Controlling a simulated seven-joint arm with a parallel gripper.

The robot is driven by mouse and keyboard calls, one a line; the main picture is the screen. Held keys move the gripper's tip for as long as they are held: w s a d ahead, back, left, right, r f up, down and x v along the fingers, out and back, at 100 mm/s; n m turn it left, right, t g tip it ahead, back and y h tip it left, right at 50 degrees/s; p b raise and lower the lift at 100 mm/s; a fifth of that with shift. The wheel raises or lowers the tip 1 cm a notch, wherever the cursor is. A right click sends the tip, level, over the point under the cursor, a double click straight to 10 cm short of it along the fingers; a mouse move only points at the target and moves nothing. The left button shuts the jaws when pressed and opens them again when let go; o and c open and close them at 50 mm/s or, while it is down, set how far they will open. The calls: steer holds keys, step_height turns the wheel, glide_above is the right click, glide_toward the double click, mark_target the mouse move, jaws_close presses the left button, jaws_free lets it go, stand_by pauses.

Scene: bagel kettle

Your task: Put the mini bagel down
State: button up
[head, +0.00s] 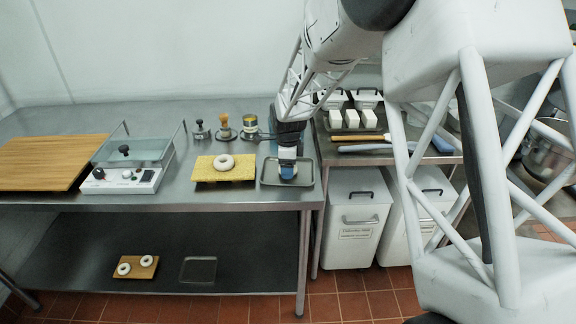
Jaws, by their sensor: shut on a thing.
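My gripper (288,171) points down over a small grey metal tray (270,183) near the front right corner of the steel table. I cannot tell whether the bagel touches the tray. Another pale bagel ring (224,163) lies on a yellow mat (242,175) just left of the tray.
A glass-lidded appliance (122,180) and a wooden board (48,165) stand to the left. Several small jars or tools (225,128) stand behind the mat. The lower shelf holds a wooden board (136,273) with two rings and an empty tray (198,270).

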steer(key=o, duration=1)
steer(key=shift+f, duration=0.1)
step_height(320, 180, up, 12)
steer(key=shift+r, duration=0.2)
steer(key=shift+s, duration=0.1)
stand_by(0.7)
